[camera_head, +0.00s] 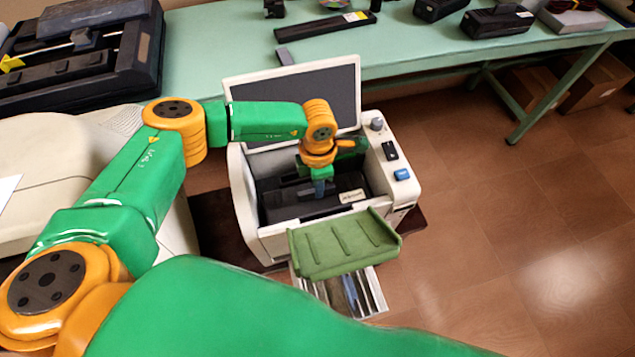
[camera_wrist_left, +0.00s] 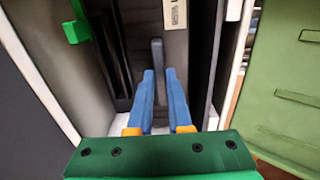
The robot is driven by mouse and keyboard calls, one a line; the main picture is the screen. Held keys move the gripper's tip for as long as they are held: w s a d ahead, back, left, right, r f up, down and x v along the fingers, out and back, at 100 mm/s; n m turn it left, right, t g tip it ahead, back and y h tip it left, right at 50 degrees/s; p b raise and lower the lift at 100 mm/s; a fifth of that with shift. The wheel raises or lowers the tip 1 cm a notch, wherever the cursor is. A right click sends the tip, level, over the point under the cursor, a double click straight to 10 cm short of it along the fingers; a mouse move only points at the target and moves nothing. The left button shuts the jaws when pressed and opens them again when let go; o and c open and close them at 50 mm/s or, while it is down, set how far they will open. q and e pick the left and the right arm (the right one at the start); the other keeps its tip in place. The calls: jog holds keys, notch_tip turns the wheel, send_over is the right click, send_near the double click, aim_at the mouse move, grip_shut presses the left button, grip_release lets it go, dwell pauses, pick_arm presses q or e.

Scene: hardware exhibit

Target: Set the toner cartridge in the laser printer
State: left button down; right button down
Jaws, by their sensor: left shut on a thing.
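The laser printer (camera_head: 245,205) is a cream box with its lid (camera_head: 300,90) raised and its inside open. The dark toner cartridge (camera_head: 345,185), with a pale label, lies down inside the printer's bay. My left gripper (camera_head: 320,187) reaches down into the bay from above, its blue fingers closed on the cartridge. In the left wrist view, the left gripper (camera_wrist_left: 160,80) has its fingers on both sides of the cartridge's dark upright handle (camera_wrist_left: 157,55). I cannot tell whether the cartridge rests fully on the bay floor. My right gripper is not in view.
A green tray (camera_head: 345,243) sticks out at the printer's front. Buttons (camera_head: 402,174) are on its right side. A pale green table (camera_head: 420,45) with dark devices stands behind. A dark machine (camera_head: 80,65) is at the far left. The floor at right is clear.

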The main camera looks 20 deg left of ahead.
pick_arm(q)
jog(key=shift+f+b, duration=0.3)
jog(key=shift+b, duration=0.05)
jog(key=c, duration=0.8)
grip_release()
jog(key=shift+c, duration=0.2)
jog(key=shift+r, duration=0.2)
notch_tip(320, 180, up, 12)
jog(key=shift+r, duration=0.15)
